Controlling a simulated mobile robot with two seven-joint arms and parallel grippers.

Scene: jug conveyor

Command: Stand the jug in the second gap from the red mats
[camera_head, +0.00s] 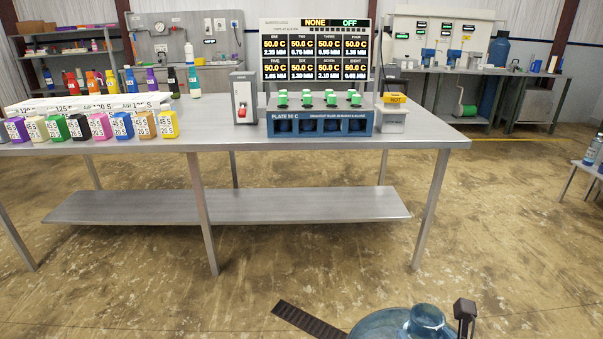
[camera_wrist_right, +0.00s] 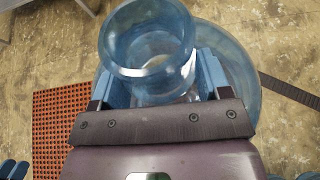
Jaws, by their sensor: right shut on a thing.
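A translucent blue jug (camera_head: 392,324) shows at the bottom of the head view, cut off by the lower edge. Its open neck (camera_wrist_right: 148,45) and round shoulder (camera_wrist_right: 238,85) fill the upper middle of the right wrist view. My right gripper (camera_wrist_right: 155,88) is shut on the jug's neck, one blue finger on each side. In the head view a dark part of the right gripper (camera_head: 464,312) shows just right of the neck. An orange-red perforated mat (camera_wrist_right: 60,125) lies on the floor left of the jug in the wrist view. The gaps cannot be made out.
A dark ribbed strip (camera_head: 308,322) lies beside the jug; it also shows in the wrist view (camera_wrist_right: 292,91). A long metal table (camera_head: 330,160) with a lower shelf stands ahead, carrying displays and coloured packs. Concrete floor between is clear.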

